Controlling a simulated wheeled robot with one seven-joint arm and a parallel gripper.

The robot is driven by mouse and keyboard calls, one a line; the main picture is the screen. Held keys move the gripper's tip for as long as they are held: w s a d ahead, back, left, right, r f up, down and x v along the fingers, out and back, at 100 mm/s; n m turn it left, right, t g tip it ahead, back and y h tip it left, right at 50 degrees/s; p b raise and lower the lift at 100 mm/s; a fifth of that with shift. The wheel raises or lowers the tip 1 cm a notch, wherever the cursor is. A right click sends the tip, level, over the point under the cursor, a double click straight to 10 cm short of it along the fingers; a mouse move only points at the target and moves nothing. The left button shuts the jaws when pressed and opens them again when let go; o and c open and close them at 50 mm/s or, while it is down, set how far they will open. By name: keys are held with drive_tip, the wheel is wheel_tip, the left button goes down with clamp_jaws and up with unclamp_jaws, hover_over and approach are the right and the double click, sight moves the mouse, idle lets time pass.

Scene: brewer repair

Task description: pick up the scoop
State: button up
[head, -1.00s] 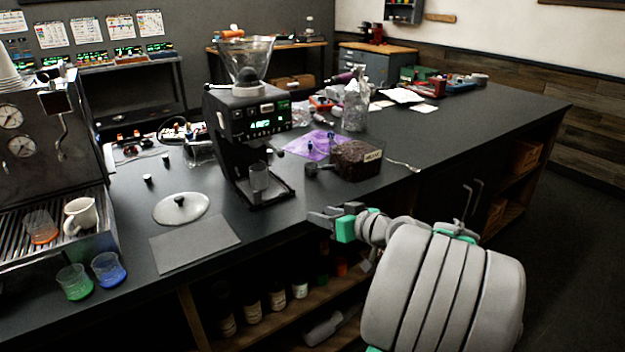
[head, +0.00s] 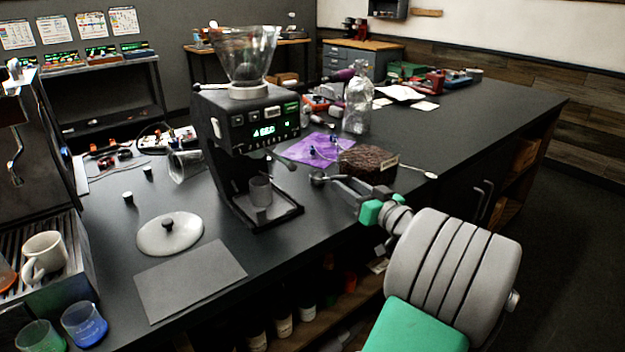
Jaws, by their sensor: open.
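The scoop (head: 318,178), with a small round metallic bowl, lies on the dark counter in front of the purple cloth, left of the bag of coffee beans. My gripper (head: 344,185) is open, with its fingers pointing left toward the scoop. The fingertips are close to the scoop's handle side and partly cover it. I cannot tell whether they touch it. Nothing shows held between the fingers.
The bean bag (head: 368,164) stands just behind my gripper. A spoon (head: 428,174) lies to its right. The grinder (head: 250,130) stands left of the scoop, with a lid (head: 170,233) and grey mat (head: 190,280) further left. The purple cloth (head: 312,150) lies behind.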

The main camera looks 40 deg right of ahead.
sight(342, 178)
drive_tip(key=shift+h, duration=0.3)
drive_tip(key=w, duration=0.1)
drive_tip(key=w+d, duration=0.1)
drive_tip(key=w, duration=0.3)
drive_tip(key=shift+d+f+p, duration=0.2)
drive_tip(key=shift+d+p, duration=0.1)
drive_tip(key=shift+d, duration=0.1)
drive_tip(key=shift+s, duration=0.1)
clamp_jaws()
idle(0.5)
